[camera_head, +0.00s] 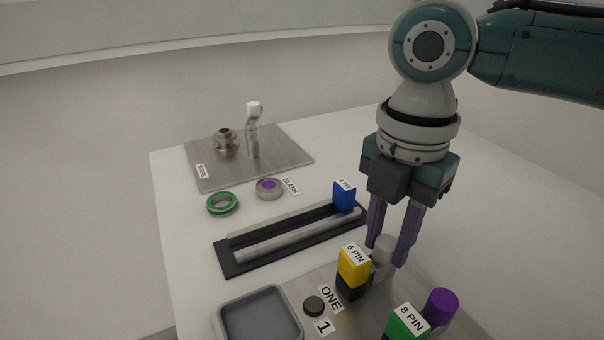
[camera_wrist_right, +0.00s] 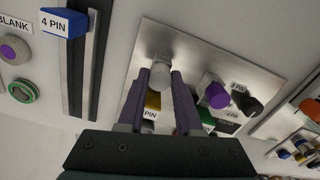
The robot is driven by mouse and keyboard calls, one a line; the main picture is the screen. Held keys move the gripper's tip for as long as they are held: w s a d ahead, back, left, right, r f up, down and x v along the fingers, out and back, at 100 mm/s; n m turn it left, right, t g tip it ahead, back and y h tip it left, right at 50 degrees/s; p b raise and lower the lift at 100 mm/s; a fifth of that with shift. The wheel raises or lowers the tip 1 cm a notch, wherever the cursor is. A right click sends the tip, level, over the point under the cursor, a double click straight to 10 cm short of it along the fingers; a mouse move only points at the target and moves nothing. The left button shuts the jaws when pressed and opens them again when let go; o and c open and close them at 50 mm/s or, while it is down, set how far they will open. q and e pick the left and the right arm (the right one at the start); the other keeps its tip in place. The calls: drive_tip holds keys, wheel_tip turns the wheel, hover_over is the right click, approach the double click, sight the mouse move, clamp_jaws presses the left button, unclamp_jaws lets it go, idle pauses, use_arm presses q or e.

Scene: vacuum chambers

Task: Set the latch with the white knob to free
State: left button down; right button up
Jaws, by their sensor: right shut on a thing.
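The latch's white knob (camera_head: 385,246) is a pale cylinder on a metal mount on the near metal plate, beside the yellow 6 PIN block (camera_head: 354,264). It also shows in the right wrist view (camera_wrist_right: 160,76). My right gripper (camera_head: 388,256) points down, with its two purple fingers on either side of the knob, shut on it. The fingers (camera_wrist_right: 160,84) hide part of the knob's sides and the mount. I cannot read which setting the latch is in. My left gripper is in neither view.
A purple knob (camera_head: 441,305) and a green 8 PIN block (camera_head: 407,325) stand close by on the right. A black knob (camera_wrist_right: 246,103) is beyond. A grey tray (camera_head: 260,318), a black rail with a blue 4 PIN block (camera_head: 344,195) and two rings lie left.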

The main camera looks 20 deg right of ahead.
clamp_jaws()
idle(0.8)
drive_tip(key=shift+d+r+p, duration=0.25)
drive_tip(key=shift+d+p, duration=0.55)
drive_tip(key=shift+d, duration=0.2)
drive_tip(key=shift+w+d+f, duration=0.1)
drive_tip(key=shift+d+f, duration=0.05)
drive_tip(key=o, duration=0.8)
unclamp_jaws()
wheel_tip(320, 180, up, 10)
drive_tip(key=p, duration=0.1)
drive_tip(key=shift+f, duration=0.1)
